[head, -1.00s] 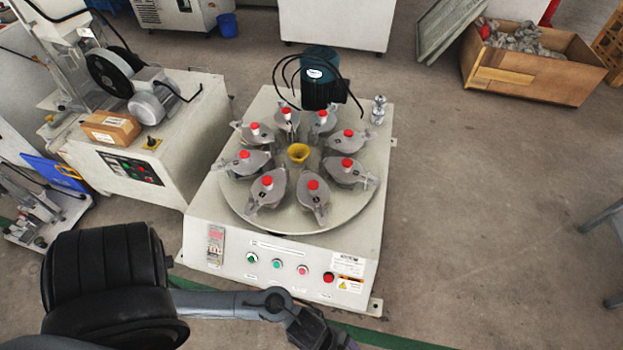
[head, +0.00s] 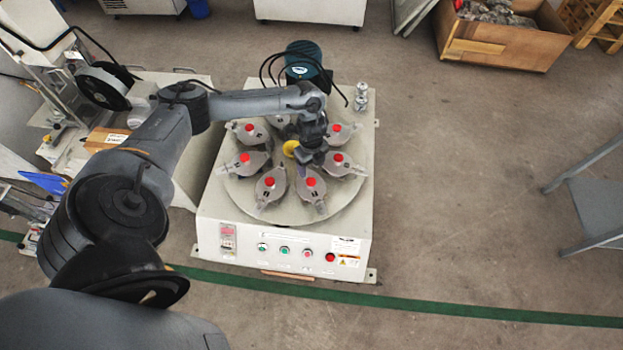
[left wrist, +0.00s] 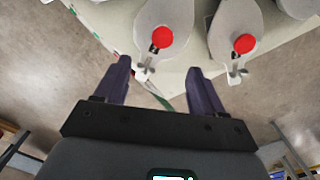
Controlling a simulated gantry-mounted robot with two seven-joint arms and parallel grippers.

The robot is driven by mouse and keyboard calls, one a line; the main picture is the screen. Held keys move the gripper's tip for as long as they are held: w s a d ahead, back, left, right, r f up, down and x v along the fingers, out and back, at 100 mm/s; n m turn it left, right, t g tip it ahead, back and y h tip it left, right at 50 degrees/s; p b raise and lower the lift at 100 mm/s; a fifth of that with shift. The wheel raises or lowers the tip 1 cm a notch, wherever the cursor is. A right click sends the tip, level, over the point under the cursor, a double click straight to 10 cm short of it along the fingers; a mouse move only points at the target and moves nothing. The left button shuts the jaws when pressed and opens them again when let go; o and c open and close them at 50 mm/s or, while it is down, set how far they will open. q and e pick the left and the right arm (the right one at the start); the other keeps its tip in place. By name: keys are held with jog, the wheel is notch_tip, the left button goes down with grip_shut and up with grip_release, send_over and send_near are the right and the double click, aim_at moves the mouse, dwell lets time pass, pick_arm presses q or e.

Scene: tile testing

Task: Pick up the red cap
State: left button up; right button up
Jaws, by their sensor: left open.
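Several red caps sit on grey lidded pots in a ring on a round turntable (head: 262,205). Front ones are a left red cap (head: 269,181) and a right red cap (head: 311,181). My left gripper (head: 313,153) is above the turntable, near its centre, partly hiding the pots behind. In the left wrist view the left gripper (left wrist: 158,76) is open, with nothing between its fingers. There, one red cap (left wrist: 162,37) lies ahead of the gap and another red cap (left wrist: 244,43) lies to the right. My right gripper is not in view.
A yellow cup (head: 290,148) stands at the turntable's centre, beside my gripper. A blue-green motor (head: 303,60) with black cables rises behind the turntable. A metal fitting (head: 361,97) stands on the machine's back right corner. The floor to the right is clear up to a grey table (head: 600,205).

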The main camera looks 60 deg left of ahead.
pick_arm(q)
jog(key=b, duration=0.2)
send_over(310, 181)
jog(key=f, duration=0.4)
jog(key=shift+d+f, duration=0.3)
jog(key=shift+f+b, duration=0.3)
jog(key=shift+f, duration=0.1)
jog(key=f+b, duration=0.3)
jog(key=f, duration=0.1)
jog(key=shift+a, duration=0.35)
jog(key=shift+f+b, duration=0.45)
jog(key=shift+f, duration=0.05)
jog(key=c, duration=1.1)
jog(key=shift+r, duration=0.15)
